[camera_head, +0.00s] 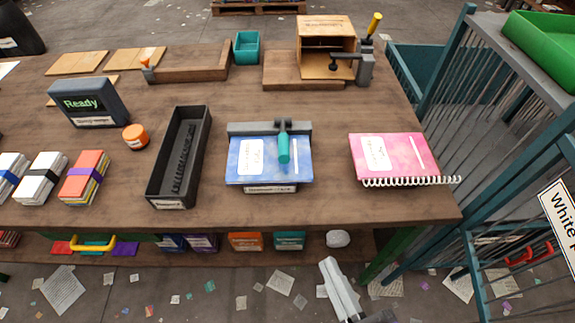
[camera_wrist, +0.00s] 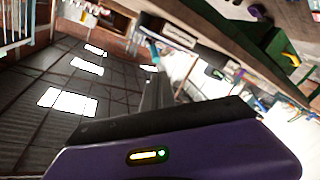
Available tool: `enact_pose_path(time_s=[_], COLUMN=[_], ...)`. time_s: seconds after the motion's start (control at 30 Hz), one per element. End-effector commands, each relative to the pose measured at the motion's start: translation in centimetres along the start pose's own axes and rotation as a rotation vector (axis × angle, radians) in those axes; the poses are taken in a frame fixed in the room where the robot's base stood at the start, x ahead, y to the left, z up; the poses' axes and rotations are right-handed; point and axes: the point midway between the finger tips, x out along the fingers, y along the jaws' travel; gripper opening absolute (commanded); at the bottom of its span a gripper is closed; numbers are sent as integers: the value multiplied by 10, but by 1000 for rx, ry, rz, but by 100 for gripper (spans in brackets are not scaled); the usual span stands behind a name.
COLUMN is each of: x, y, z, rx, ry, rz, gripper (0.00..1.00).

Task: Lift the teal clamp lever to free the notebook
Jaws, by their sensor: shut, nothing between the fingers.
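The teal clamp lever (camera_head: 283,148) lies down over the upper middle of the blue notebook (camera_head: 245,175). It is mounted on a grey clamp bar (camera_head: 247,127) along the notebook's far edge. The notebook lies flat on a labelled base on the wooden table. My gripper (camera_wrist: 157,88) shows in the wrist view, shut and empty, with its purple body filling the bottom. My white arm shows at the lower edge of the head view, in front of the table and apart from the lever. The wrist view does not clearly show the lever or notebook.
A pink spiral notebook (camera_head: 395,155) lies right of the clamp and a black tray (camera_head: 180,155) left. A wooden box and toggle clamp (camera_head: 365,62) stand behind. A teal cage cart (camera_head: 480,140) borders the right side. Bare tabletop lies in front of the clamp.

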Motion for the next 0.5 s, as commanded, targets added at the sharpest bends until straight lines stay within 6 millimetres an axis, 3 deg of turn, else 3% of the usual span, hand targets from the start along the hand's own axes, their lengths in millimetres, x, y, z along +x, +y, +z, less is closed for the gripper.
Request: enact_pose_path(time_s=[0.03,0.23,0.5], x=[17,74,135], y=[-8,-34,-45], z=[-4,-16,-32], rx=[-111,-651,-1410], ry=[19,45,-7], rz=[-8,-13,32], gripper=[0,0,0])
